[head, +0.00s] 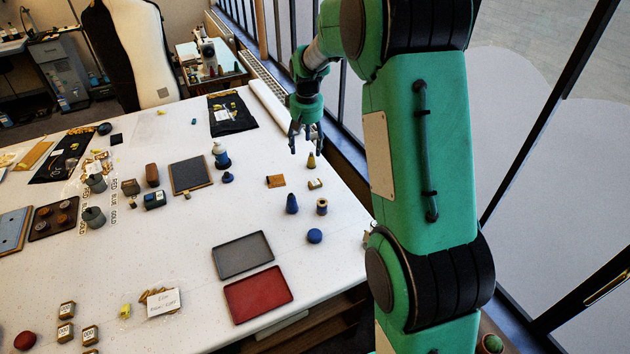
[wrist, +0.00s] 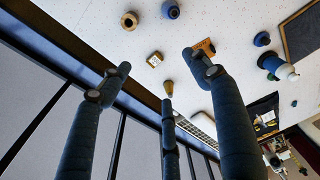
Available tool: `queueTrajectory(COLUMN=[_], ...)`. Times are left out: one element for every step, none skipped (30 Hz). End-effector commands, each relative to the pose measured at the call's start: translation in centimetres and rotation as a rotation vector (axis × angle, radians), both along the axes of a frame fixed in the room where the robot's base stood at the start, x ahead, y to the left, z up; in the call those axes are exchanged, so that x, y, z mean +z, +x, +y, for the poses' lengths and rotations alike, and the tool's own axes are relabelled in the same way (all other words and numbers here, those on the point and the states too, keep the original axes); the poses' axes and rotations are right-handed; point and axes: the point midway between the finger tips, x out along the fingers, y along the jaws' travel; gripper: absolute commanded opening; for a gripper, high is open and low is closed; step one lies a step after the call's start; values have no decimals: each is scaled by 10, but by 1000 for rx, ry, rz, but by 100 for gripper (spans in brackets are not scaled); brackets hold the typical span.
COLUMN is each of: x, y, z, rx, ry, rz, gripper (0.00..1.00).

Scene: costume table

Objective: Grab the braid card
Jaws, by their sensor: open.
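A small flat orange-brown card (head: 275,181), which looks like the braid card, lies on the white table near its right side. In the wrist view the orange-brown card (wrist: 205,46) shows dark markings and is partly hidden behind the right finger. My gripper (head: 306,138) is above the table near its far right edge, beyond and to the right of the card and apart from it. In the wrist view my gripper (wrist: 160,75) has its fingers spread, with nothing between them.
A small tan block (head: 315,184), a yellowish cone (head: 311,160), a wooden spool (head: 322,207) and a blue cone (head: 291,204) stand near the card. A blue-and-white bottle (head: 221,157) and a dark board (head: 190,175) are left of it. A window frame borders the table's right side.

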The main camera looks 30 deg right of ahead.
Motion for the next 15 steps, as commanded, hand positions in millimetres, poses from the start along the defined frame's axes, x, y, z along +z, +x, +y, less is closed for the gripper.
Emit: queueTrajectory(x=[-7,-12,-19,-23,-29,-36,-42,-47,-55,-61,-66,-74,-80,-86,-92], y=[8,12,17,22,25,30,34,38,43,45,49,53,55,58,61], z=[-6,-9,-13,-17,-20,-24,-27,-30,-34,-37,-40,-45,-47,-50,-54], rx=[-1,-1,-2,-2,-3,-3,-4,-4,-3,-3,-3,-3,-3,-4,-4], ry=[2,2,5,5,6,7,8,9,10,12,13,14,15,16,17], rz=[12,17,24,28,35,41,46,51,58,64,68,75,79,84,88], gripper=[62,62,62,62,62,62,62,62,62,62,62,62,62,62,62])
